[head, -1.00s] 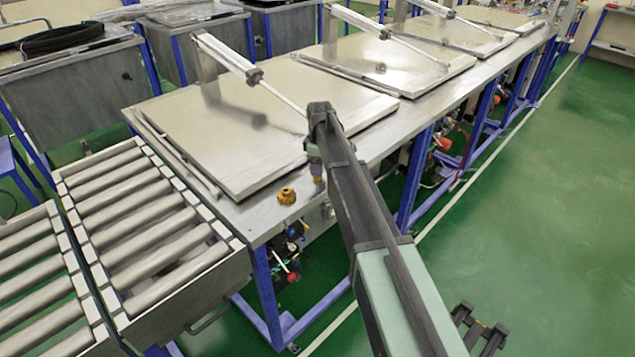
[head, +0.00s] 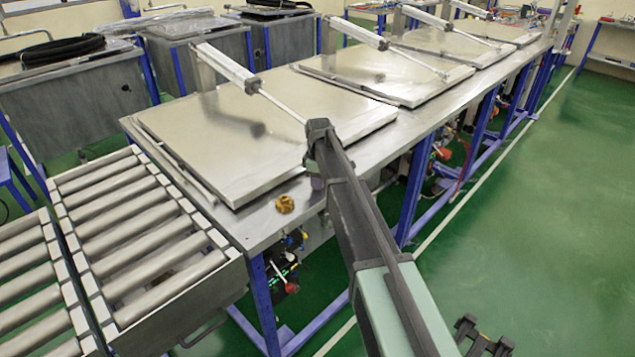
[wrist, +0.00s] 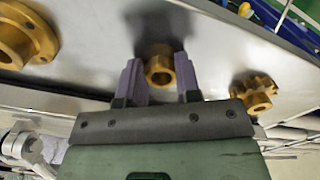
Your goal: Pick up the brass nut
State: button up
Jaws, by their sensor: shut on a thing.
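The brass nut (wrist: 159,68), a short brass piece with a round hole, sits between the two purple-grey fingers of my gripper (wrist: 160,80) in the wrist view. The fingers are shut on its sides. It is over the steel bench top; I cannot tell whether it still touches it. In the head view my gripper (head: 317,184) is at the bench's front edge, right of the brass gear, and my arm hides the nut there.
A toothed brass gear (head: 285,204) stands on the bench, right of the nut in the wrist view (wrist: 258,92). A flanged brass bushing (wrist: 22,38) is on its left. A large metal lid (head: 250,130) lies behind. A roller conveyor (head: 140,225) adjoins at left.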

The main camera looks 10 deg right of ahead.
notch_tip(320, 180, up, 20)
jog(key=p, duration=2)
